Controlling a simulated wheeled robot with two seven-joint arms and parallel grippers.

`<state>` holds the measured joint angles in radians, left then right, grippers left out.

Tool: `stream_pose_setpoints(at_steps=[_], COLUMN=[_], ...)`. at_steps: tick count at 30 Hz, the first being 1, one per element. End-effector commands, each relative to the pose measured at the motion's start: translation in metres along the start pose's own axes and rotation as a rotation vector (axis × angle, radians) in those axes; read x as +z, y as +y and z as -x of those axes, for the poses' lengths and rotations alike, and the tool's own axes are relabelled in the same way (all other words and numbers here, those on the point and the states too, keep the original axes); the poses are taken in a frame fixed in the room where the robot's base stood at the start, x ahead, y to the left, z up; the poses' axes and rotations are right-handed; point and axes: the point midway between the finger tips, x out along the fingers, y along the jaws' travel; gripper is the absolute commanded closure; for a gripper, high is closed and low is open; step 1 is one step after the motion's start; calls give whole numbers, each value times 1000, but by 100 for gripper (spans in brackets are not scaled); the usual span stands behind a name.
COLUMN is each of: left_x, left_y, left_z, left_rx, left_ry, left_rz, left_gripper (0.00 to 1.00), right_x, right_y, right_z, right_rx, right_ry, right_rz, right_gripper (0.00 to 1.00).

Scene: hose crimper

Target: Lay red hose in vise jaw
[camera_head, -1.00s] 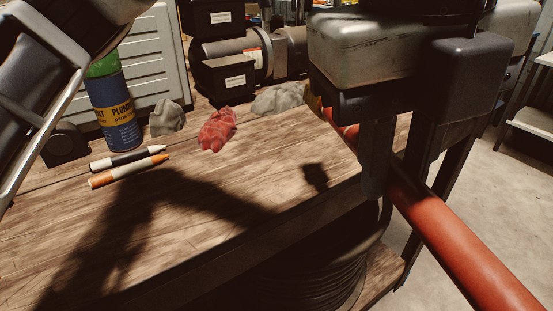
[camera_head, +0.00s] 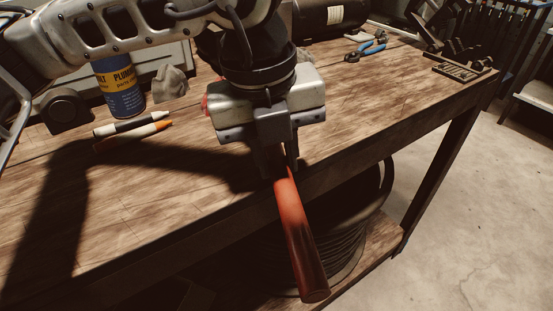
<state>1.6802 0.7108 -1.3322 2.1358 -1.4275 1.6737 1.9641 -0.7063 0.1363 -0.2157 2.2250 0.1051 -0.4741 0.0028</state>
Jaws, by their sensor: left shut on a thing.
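The red hose (camera_head: 299,235) is a thick tube held at its upper end by my left gripper (camera_head: 280,163). The gripper is shut on it, pointing down, over the front edge of the workbench. The hose slopes down and slightly right past the edge, and its lower end hangs free in front of the bench. Its upper end is hidden behind the gripper. A dark metal fixture (camera_head: 462,67) with raised lettering stands at the bench's far right corner, apart from the hose; I cannot tell whether it is the vise. My right gripper is not in view.
Blue-handled pliers (camera_head: 372,47) lie at the back of the workbench (camera_head: 400,100). A blue can (camera_head: 122,92), two markers (camera_head: 132,129) and a grey rag (camera_head: 170,83) are at left. A cable coil (camera_head: 345,252) sits below. The bench's right part is mostly clear.

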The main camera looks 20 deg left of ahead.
Motion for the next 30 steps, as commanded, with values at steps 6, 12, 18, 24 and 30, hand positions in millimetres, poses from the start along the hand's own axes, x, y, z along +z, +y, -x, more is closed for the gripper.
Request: stream_pose_setpoints(at_steps=[6,12,18,24,30], left_x=[0,-1,-2,-2,-3], left_y=[2,2,4,4,6], left_z=[-12,-16,-23,-27,-28], left_rx=[-2,0,1,4,10], left_ry=[0,2,4,5,7], left_rz=[2,3,4,4,1], left_gripper=[100,100,100,100,56], right_x=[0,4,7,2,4], right_y=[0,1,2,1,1], right_z=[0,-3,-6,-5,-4], right_rx=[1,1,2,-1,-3], right_ry=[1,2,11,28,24], right_rz=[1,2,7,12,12], right_gripper=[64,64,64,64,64])
